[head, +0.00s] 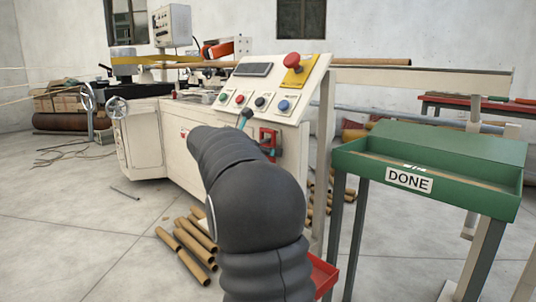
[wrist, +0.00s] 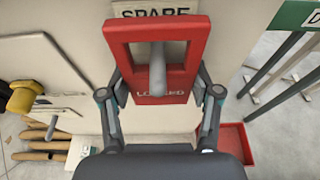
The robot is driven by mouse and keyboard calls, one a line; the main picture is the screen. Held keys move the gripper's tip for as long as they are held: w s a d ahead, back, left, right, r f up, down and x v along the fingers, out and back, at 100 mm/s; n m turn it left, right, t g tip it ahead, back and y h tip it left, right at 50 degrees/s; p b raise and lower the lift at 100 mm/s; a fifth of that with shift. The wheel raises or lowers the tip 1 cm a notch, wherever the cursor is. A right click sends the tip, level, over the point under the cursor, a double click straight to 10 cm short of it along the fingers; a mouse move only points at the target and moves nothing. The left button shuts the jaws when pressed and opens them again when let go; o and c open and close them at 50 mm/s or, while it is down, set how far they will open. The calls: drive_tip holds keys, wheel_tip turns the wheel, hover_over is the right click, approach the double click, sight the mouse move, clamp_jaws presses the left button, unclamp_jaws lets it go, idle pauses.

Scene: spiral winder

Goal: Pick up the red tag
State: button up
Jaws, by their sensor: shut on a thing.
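The red tag (wrist: 182,102) is a flat red plate with a large window near its top and partly covered lettering that looks like "LOCKED". In the wrist view a grey peg (wrist: 157,70) shows in the window, so the tag appears to be around it. My gripper (wrist: 160,88) is shut on the tag, one finger at each side edge. In the head view the tag (head: 269,136) is on the front of the cream machine below the button panel, partly hidden by my arm. A "SPARE" label (wrist: 155,9) is just above the tag.
The sloped panel (head: 268,85) with buttons and a red emergency stop (head: 292,61) is above the tag. A green tray (head: 345,161) marked "DONE" stands at right. A red tray (wrist: 235,150) is low at right. Cardboard tubes (head: 185,250) lie on the floor.

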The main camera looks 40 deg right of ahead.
drive_tip(key=s+a, duration=0.1)
drive_tip(key=a, duration=1.6)
drive_tip(key=shift+s+a, duration=0.2)
drive_tip(key=shift+a, duration=0.15)
drive_tip(key=shift+f, duration=0.1)
